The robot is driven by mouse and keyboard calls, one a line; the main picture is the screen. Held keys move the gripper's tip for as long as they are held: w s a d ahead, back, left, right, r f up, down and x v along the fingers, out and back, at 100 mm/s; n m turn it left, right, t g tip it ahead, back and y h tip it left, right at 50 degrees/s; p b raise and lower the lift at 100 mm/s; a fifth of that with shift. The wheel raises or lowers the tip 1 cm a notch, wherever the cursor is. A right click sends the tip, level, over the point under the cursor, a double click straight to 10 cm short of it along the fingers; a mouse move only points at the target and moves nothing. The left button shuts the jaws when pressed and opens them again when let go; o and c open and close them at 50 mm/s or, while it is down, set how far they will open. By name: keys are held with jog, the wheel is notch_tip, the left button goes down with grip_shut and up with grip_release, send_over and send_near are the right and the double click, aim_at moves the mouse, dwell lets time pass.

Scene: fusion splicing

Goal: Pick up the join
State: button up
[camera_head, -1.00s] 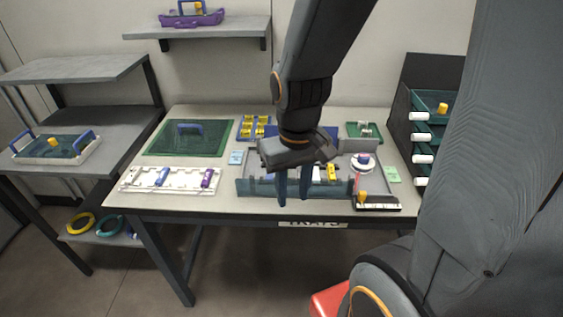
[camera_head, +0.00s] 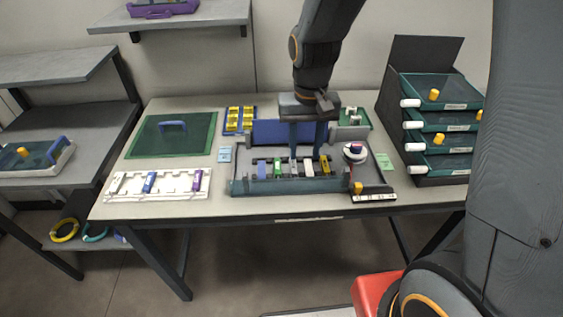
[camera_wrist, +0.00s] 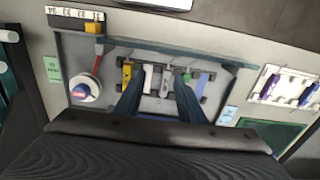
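The splicing unit (camera_head: 290,187) is a grey tray with a blue raised lid (camera_head: 280,132) at the table's middle. In its row sit a blue piece (camera_head: 262,171), a green piece (camera_head: 278,168), a white piece (camera_head: 308,171) and a yellow piece (camera_head: 325,166). The wrist view shows a small grey piece (camera_wrist: 166,82) in the middle of this row; I cannot tell for sure which piece is the join. My gripper (camera_head: 306,158) points down over the row, fingers apart with nothing held. In the wrist view its fingertips (camera_wrist: 156,88) straddle the row's middle.
A white rack (camera_head: 160,184) with a blue and a purple piece lies left, before a green mat (camera_head: 170,136). A drawer stack (camera_head: 435,130) stands at the table's right end.

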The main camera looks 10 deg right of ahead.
jog(key=p, duration=0.1)
send_near(277, 165)
jog(key=shift+s+d, duration=0.2)
jog(key=shift+s, duration=0.15)
jog(key=shift+w+a+f, duration=0.15)
jog(key=shift+a+f, duration=0.05)
jog(key=shift+a, duration=0.1)
jog(key=shift+w+d+f+p, duration=0.1)
jog(key=shift+f+p, duration=0.65)
jog(key=shift+f, duration=1.15)
jog(key=shift+w+d+f+p, duration=0.15)
jog(key=shift+f+p, duration=0.6)
jog(key=shift+f, duration=1.2)
jog(key=shift+a, duration=0.1)
grip_shut()
